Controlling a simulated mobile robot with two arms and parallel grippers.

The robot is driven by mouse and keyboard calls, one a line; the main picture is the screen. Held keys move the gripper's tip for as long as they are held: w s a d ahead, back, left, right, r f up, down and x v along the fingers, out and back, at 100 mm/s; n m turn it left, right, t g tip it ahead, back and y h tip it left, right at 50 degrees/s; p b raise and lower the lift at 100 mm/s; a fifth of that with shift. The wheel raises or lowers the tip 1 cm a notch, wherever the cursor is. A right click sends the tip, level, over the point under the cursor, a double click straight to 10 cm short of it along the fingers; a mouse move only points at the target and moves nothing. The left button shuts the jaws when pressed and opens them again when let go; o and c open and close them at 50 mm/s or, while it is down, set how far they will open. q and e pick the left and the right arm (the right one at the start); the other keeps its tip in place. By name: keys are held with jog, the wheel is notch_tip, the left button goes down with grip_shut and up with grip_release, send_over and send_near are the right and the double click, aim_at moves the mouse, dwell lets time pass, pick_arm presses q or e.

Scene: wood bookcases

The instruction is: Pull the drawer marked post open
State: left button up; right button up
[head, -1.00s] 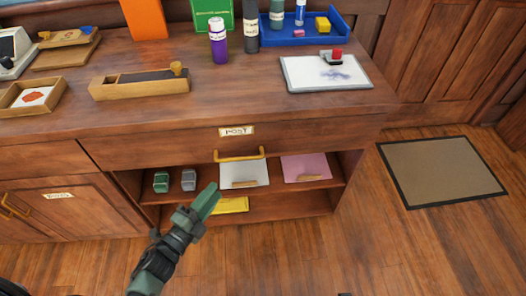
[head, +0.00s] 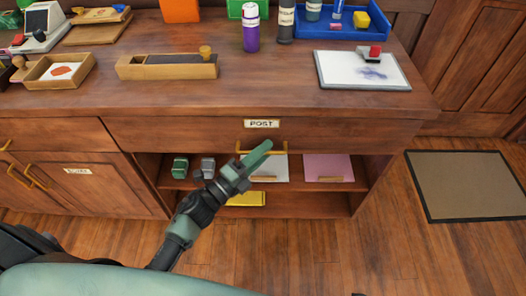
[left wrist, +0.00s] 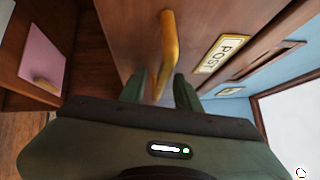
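The drawer marked POST (head: 340,135) is in the desk front under the top and looks closed. Its label (head: 261,124) also shows in the left wrist view (left wrist: 221,53). Its brass bar handle (head: 278,151) sits below the label. My left gripper (head: 262,150) is at the handle and covers part of it in the head view. In the left wrist view the handle (left wrist: 169,45) reaches in between the two green fingers (left wrist: 161,82), which stand apart with gaps beside it. My right gripper is not in view.
An open shelf under the drawer holds a pink folder (head: 328,167), a white one and small stamps. Floor in front is clear, with a mat (head: 470,186) at right.

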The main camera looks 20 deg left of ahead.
pick_arm(q)
grip_shut()
dwell(1.4)
